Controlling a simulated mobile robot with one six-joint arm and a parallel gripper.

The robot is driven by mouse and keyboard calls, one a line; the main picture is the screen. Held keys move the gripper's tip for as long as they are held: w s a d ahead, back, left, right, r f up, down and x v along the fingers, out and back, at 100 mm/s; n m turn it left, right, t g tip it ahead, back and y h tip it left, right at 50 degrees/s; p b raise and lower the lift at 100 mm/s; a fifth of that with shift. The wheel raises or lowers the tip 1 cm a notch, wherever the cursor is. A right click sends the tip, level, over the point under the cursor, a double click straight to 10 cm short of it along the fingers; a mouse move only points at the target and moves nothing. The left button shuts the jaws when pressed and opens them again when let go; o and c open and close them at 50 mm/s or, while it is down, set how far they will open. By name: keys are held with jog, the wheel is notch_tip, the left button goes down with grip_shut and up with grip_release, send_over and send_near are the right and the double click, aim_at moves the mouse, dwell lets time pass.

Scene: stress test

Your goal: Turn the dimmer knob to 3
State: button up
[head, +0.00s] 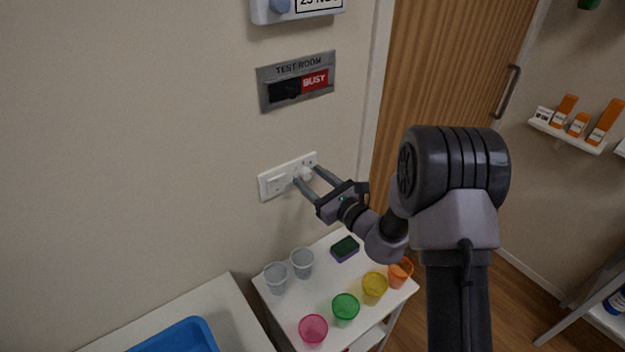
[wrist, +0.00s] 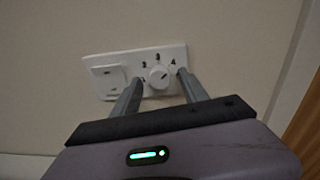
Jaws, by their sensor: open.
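The white dimmer knob (wrist: 158,76) is round and sits on the right part of a white wall plate (wrist: 106,90). Numbers are printed around it, with 3 near the top and 4 at its upper right. A dark pointer mark on the knob seems to lean up and right, towards the 4. My gripper (wrist: 159,78) is open, with one finger on each side of the knob and a gap to it on both sides. In the head view my gripper (head: 306,175) reaches the plate (head: 270,187) with its fingertips beside the knob (head: 306,173). I cannot tell whether the fingertips touch the plate.
A flat rocker switch (head: 277,184) is left of the knob on the plate. A "TEST ROOM" sign (head: 266,90) hangs above. A wooden door (head: 440,70) is to the right.

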grip_shut()
jog(key=shift+n+b, duration=0.3)
jog(key=n+b, duration=0.4)
jog(key=shift+f+b, duration=0.15)
jog(key=shift+b, duration=0.2)
jog(key=n+b, duration=0.3)
jog(key=shift+n+b, duration=0.9)
jog(key=shift+b, duration=0.25)
jog(key=shift+r, duration=0.25)
grip_release()
